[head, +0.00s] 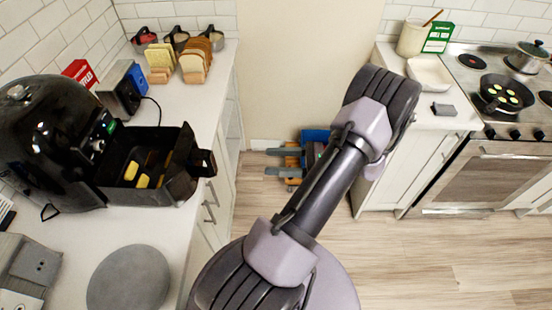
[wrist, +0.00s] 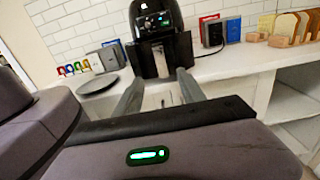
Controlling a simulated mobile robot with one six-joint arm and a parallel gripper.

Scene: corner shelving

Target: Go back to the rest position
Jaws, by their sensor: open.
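My gripper (head: 269,161) shows in the head view beyond my arm, its two grey fingers pointing left and apart from each other. It is open, with nothing visible between the fingers. In the wrist view my gripper (wrist: 159,77) points towards the black air fryer (wrist: 157,20), with a gap between the fingertips and the counter. The air fryer (head: 45,130) stands on the left counter in the head view. Its drawer (head: 180,185) is pulled out and holds several yellow and brown pieces. My arm hides part of the gripper's body.
The left counter (head: 215,95) carries a toaster (head: 120,88), bread slices in a rack (head: 196,62) and a round grey plate (head: 128,278). A stove (head: 505,125) with a pan (head: 503,95) stands at right. Something blue (head: 316,135) is low behind my gripper. The floor between is mostly clear.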

